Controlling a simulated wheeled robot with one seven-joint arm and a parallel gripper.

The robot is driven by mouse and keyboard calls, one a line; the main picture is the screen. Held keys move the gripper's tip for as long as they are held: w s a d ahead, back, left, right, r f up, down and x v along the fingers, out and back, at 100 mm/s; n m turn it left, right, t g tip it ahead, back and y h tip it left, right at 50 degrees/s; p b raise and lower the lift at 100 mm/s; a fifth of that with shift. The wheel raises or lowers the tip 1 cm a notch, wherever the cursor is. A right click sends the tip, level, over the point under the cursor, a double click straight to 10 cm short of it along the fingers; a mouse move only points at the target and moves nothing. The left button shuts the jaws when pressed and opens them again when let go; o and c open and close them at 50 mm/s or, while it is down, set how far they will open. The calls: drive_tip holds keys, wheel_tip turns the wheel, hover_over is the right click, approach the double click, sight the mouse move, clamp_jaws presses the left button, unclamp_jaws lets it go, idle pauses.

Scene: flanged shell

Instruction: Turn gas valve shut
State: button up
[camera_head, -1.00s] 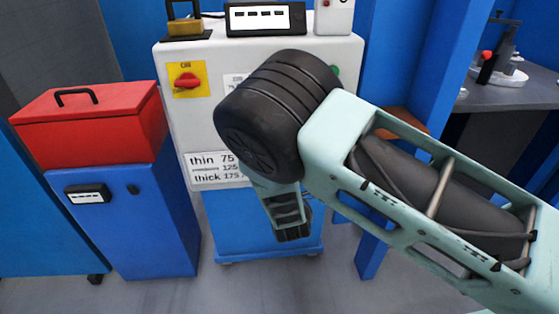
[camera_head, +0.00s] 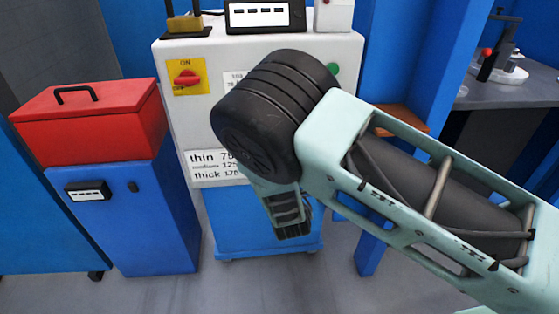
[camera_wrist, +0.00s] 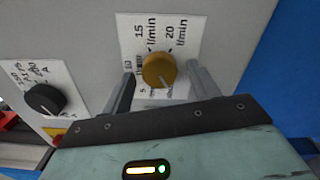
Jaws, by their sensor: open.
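The gas valve appears to be the round yellow-brass knob (camera_wrist: 158,70) in the wrist view. It sits on a white dial plate (camera_wrist: 128,32) marked "15 l/min" and "20 l/min" on a grey panel face. My gripper (camera_wrist: 160,76) is open, with one finger to the left of the knob and one to the right. A gap shows on each side; contact cannot be told. The knob's lower edge is near my gripper's dark front edge.
A black knob (camera_wrist: 44,98) with its own label is left of the yellow knob in the wrist view. In the head view a white cabinet (camera_head: 185,120) carries a red switch (camera_head: 187,77). A red box (camera_head: 90,122) on a blue cabinet (camera_head: 140,225) stands left.

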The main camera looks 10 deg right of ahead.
drive_tip(key=s, duration=1.7)
drive_tip(key=shift+s+p, duration=0.15)
drive_tip(key=shift+p, duration=0.3)
